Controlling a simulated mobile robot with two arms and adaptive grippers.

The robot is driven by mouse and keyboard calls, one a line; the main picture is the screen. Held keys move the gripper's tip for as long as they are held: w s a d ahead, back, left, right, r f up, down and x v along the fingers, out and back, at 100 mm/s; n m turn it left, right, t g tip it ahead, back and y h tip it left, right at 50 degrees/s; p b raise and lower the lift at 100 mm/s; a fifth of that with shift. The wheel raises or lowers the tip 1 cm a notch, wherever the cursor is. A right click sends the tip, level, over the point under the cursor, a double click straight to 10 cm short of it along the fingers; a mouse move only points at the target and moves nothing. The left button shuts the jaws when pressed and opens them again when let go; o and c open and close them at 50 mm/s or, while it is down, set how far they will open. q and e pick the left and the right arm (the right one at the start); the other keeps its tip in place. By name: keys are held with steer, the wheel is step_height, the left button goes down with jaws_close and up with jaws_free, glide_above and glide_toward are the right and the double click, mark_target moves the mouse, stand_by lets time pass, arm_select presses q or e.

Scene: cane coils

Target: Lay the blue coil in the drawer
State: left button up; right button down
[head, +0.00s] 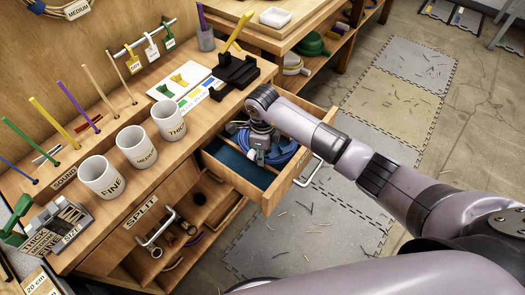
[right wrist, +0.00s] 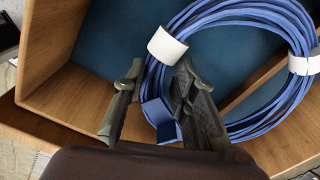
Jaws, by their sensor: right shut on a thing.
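The blue coil (head: 289,157), a ring of cane strands with white bands, is at the open drawer (head: 271,199), over its blue-lined floor. In the right wrist view the coil (right wrist: 232,22) spans the upper right, with a blue tab low on its near side. My right gripper (head: 258,154) points down into the drawer and hides part of the coil. In the right wrist view its fingers (right wrist: 158,100) stand on both sides of the coil's near part, shut on it. I cannot tell whether the coil touches the drawer floor. My left gripper is not in view.
Three white mugs, marked FINE (head: 101,180), MEDIUM (head: 137,148) and THICK (head: 168,121), stand on the bench left of the drawer. A SPLIT compartment (head: 160,222) holding tools is below. The drawer's wooden walls surround the gripper closely. A black stand (head: 237,72) is behind.

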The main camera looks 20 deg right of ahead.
steer(key=shift+f+b, duration=0.4)
steer(key=shift+f, duration=0.4)
steer(key=c, duration=1.2)
jaws_free()
steer(key=shift+r, duration=0.1)
step_height(320, 180, up, 12)
steer(key=shift+f, duration=0.1)
